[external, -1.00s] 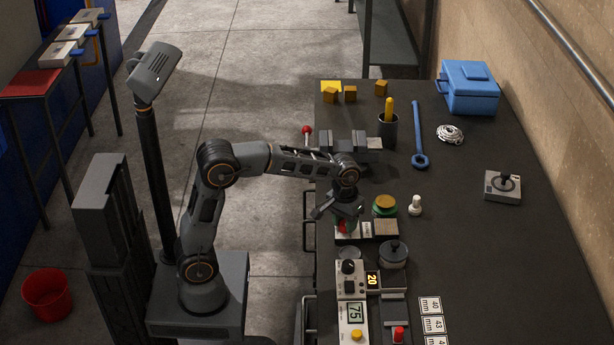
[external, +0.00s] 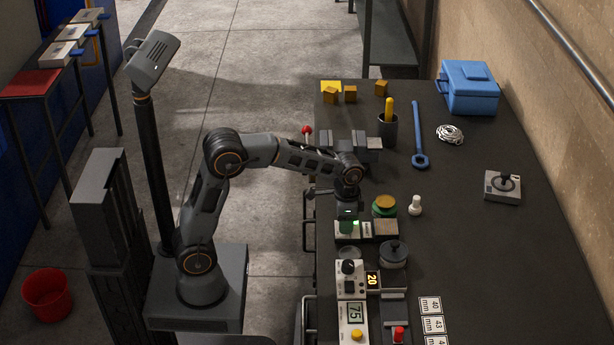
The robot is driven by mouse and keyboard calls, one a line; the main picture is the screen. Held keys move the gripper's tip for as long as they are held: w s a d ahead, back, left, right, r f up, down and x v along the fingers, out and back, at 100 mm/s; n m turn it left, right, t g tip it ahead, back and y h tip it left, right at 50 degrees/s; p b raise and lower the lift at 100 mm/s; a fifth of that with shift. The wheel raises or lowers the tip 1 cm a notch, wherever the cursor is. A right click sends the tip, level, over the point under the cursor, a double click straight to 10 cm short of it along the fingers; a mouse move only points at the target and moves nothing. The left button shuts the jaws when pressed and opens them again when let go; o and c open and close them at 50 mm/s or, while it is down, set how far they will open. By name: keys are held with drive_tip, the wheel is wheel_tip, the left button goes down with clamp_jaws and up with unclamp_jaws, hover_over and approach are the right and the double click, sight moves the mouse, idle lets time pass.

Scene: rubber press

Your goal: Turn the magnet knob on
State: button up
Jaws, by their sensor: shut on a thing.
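The magnet knob's small white box (external: 340,238) sits near the left edge of the dark bench, with a white label beside it. My gripper (external: 347,222) points straight down over this box and is shut on the knob, which is mostly hidden under the jaws. The knob's exact angle cannot be made out.
A green-and-brass round piece (external: 384,206) and a white bottle-like piece (external: 416,205) stand just right of my gripper. A grey vise-like block (external: 353,146) lies behind.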

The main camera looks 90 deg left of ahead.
drive_tip(key=shift+m, duration=0.5)
idle(0.3)
drive_tip(key=o, duration=0.9)
drive_tip(key=shift+r, duration=0.1)
drive_tip(key=r, duration=0.4)
drive_tip(key=r+p, duration=0.1)
drive_tip(key=r, duration=0.4)
drive_tip(key=a+r, duration=0.1)
drive_tip(key=r, duration=0.3)
drive_tip(key=shift+r, duration=0.3)
drive_tip(key=shift+w, duration=0.15)
